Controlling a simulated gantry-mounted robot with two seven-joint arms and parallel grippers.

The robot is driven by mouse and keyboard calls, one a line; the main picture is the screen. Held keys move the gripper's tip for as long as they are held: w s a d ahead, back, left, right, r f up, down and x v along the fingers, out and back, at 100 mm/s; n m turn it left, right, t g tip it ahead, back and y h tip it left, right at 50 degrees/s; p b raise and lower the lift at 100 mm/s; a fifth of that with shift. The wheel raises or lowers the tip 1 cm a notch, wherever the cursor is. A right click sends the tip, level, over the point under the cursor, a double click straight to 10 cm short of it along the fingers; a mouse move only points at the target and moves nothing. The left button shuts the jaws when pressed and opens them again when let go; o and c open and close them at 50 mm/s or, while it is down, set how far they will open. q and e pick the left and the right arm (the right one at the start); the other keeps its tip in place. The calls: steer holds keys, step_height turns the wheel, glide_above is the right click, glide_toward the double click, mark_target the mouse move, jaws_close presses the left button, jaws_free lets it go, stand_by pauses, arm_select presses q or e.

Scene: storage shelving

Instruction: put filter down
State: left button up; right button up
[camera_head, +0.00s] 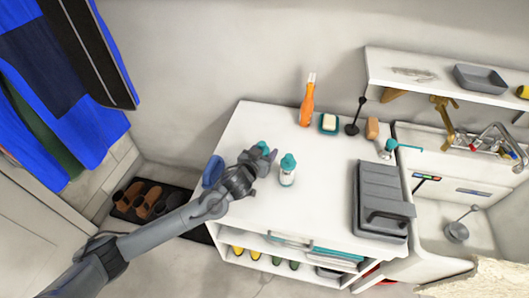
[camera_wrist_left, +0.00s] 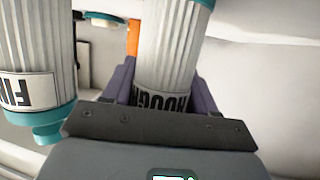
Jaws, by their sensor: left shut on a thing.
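My left gripper (camera_head: 258,162) is shut around a white ribbed cylindrical filter with teal ends. Its teal end (camera_head: 263,146) shows in the head view, over the left part of the white cabinet top (camera_head: 250,125). In the left wrist view, the held filter (camera_wrist_left: 170,50) sits between the fingers (camera_wrist_left: 163,92), with a dark label partly reading "OUGH". I cannot tell whether it touches the cabinet top. A second similar filter (camera_head: 287,172) stands upright just right of the gripper. It also shows at the left of the wrist view (camera_wrist_left: 28,70). My right gripper is not in view.
An orange bottle (camera_head: 307,104), a teal soap dish (camera_head: 329,123) and a black stand (camera_head: 353,125) stand along the cabinet's back. A dark grey case (camera_head: 380,190) lies at the right. The sink (camera_head: 455,215) is beyond it. The cabinet's front middle is clear.

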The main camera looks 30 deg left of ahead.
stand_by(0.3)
arm_select(q)
steer(key=o, duration=1.1)
steer(key=shift+f, duration=0.1)
steer(key=shift+o, duration=0.2)
steer(key=shift+r, duration=0.2)
steer(key=p+v, duration=0.1)
steer(key=v, duration=1)
steer(key=shift+s+r, duration=0.15)
steer(key=shift+s, duration=0.25)
